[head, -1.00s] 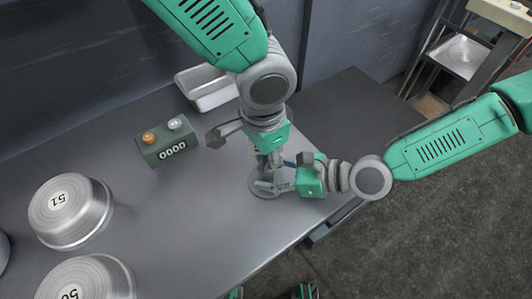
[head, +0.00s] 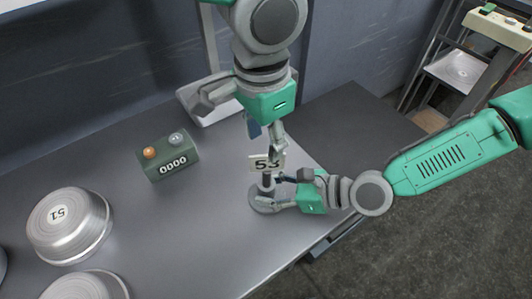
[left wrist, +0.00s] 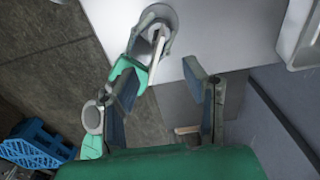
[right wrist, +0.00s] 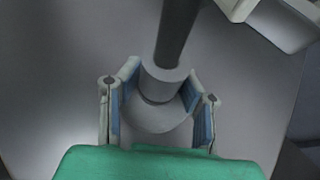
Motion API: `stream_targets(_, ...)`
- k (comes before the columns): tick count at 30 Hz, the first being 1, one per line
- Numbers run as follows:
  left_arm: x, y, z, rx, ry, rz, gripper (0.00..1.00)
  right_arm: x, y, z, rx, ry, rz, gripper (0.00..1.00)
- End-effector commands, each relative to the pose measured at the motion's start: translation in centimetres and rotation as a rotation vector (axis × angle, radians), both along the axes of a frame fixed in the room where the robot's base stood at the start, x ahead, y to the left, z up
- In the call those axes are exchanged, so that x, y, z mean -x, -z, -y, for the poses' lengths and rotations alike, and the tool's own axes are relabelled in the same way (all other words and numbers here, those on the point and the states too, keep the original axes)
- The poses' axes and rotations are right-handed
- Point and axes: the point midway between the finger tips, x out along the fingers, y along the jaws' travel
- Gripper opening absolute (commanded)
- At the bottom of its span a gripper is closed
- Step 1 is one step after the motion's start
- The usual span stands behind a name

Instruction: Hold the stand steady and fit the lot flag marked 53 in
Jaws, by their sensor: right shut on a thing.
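The pale flag marked 53 (head: 262,164) shows upright at the top of the stand's post in the head view; how deep it sits I cannot tell. The grey stand (head: 262,207) has a round base on the table near its right edge. My right gripper (head: 279,192) is shut on the stand, low on its post; the right wrist view shows the collar (right wrist: 164,82) between its fingers. My left gripper (head: 266,137) is above the flag, pointing down. In the left wrist view its fingers (left wrist: 168,92) are apart with nothing between them.
A green counter box reading 0000 (head: 168,157) stands left of the stand. An upturned metal pan marked 51 (head: 68,226) and another pan (head: 86,288) are at the left. A pale metal tray (head: 212,115) lies by the wall. Open table lies between pans and stand.

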Motion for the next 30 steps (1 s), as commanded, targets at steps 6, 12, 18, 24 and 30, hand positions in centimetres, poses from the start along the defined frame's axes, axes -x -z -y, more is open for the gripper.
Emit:
stream_targets(6, 0.1, -1.6, 0.0, 0.001, 0.001, -0.001, 0.40, 0.0, 0.0, 0.0, -0.002, 0.001, 0.001, 0.00)
stream_targets(12, 0.1, -1.6, 0.0, 0.000, 0.001, -0.001, 0.40, 0.0, 0.0, 0.0, -0.002, 0.001, 0.001, 0.46)
stream_targets(18, 0.1, -1.6, 0.0, 0.000, 0.001, -0.001, 0.40, 0.0, 0.0, 0.0, -0.001, 0.000, 0.000, 0.56)
stream_targets(24, 0.1, -1.6, 0.0, 0.000, 0.001, -0.001, 0.40, 0.0, -0.1, 0.2, -0.001, 0.001, 0.000, 0.56)
stream_targets(30, 0.1, -1.6, 0.0, 0.000, 0.001, -0.001, 0.40, 0.4, -1.0, 2.4, -0.002, 0.005, -0.001, 0.56)
